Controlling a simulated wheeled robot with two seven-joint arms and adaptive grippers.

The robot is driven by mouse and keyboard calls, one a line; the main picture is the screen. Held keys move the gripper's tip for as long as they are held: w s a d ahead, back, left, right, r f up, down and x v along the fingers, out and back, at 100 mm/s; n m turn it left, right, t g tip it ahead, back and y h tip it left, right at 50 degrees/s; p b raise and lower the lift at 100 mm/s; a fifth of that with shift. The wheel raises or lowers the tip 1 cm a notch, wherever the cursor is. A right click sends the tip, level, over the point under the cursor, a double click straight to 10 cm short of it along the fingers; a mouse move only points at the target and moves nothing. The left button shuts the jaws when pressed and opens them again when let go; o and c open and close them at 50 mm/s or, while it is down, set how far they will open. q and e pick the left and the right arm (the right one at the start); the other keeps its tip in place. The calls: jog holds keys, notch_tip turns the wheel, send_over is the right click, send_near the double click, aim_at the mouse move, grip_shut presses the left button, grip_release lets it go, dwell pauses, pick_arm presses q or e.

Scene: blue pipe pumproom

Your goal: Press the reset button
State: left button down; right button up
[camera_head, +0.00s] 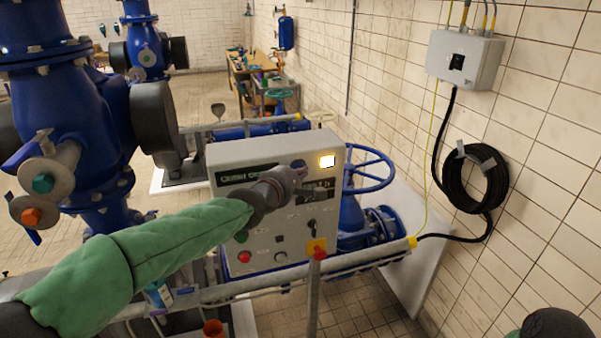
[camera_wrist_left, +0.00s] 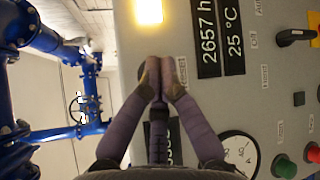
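The grey control panel (camera_head: 262,215) stands ahead with a lit yellow lamp (camera_head: 327,161) at its upper right. A round dark blue button (camera_head: 298,164) sits left of the lamp. My left gripper (camera_head: 301,178) reaches across the panel face, just below that button. In the left wrist view its fingers (camera_wrist_left: 162,64) are together and hold nothing visible. The fingertips lie over the blue button (camera_wrist_left: 141,72), which is mostly hidden; I cannot tell whether they touch it.
Other panel controls are a green button (camera_wrist_left: 285,168), a red button (camera_head: 244,256), a black switch (camera_wrist_left: 295,38) and a red knob on yellow (camera_head: 318,250). A blue handwheel (camera_head: 370,168) stands behind the panel. A horizontal pipe rail (camera_head: 350,262) crosses in front.

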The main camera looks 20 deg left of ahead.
pick_arm(q)
jog(key=shift+w+a+b, duration=0.25)
jog(key=shift+w+b, duration=0.05)
jog(key=shift+b, duration=0.2)
jog(key=shift+s+d+p, duration=0.25)
jog(key=shift+s+p, duration=0.15)
jog(key=s+d+p, duration=0.3)
jog(key=s+p, duration=0.1)
jog(key=s, duration=0.1)
jog(key=shift+d+p, duration=0.2)
jog(key=shift+p, duration=0.1)
dwell(0.5)
dwell(0.4)
